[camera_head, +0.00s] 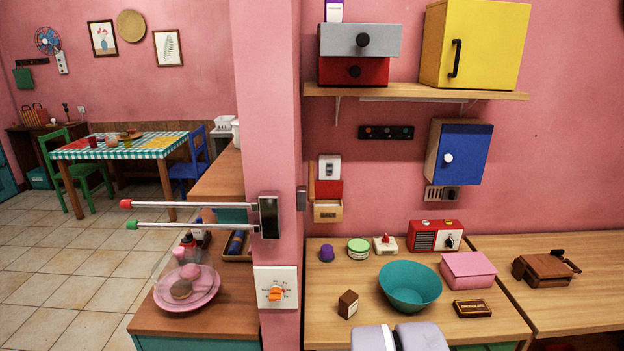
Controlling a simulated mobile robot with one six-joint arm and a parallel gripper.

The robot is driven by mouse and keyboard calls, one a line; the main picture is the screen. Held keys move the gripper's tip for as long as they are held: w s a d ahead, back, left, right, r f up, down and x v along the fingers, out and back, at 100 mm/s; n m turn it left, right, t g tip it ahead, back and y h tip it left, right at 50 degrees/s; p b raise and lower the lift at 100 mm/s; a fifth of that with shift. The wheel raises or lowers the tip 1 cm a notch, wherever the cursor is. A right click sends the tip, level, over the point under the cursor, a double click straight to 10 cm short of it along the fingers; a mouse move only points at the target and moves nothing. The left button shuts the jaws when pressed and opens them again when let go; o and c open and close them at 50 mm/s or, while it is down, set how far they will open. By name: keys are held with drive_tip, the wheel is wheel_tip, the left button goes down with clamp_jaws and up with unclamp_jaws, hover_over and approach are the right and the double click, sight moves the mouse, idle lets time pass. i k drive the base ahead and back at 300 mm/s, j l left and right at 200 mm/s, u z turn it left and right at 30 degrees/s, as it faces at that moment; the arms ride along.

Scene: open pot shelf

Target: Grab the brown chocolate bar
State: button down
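A small flat dark brown bar (472,309) with a lighter patch on top lies on the wooden counter (320,268), near its front right. It looks like the chocolate bar. It sits in front of the pink box and to the right of the teal bowl, apart from both. Its whole top shows, with nothing on it. A small dark brown block (348,305) stands upright to the left of the bowl; I cannot tell what it is. I cannot make out my gripper in this view. Pale lavender rounded shapes are cut off at the bottom edge, below the bowl.
A teal bowl (410,287) and a pink box (468,269) stand nearby. A red radio (435,235) and a green-lidded tub (358,248) stand at the back. A brown case (545,269) is at right. A pink pillar (268,110) with protruding rods (195,215) stands left. Bare counter surrounds the bar.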

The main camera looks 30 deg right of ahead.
sight(474, 308)
drive_tip(key=z, duration=1.85)
drive_tip(key=i+l, duration=0.2)
drive_tip(key=i, duration=0.4)
drive_tip(key=i+l+z, duration=0.15)
drive_tip(key=i, duration=0.45)
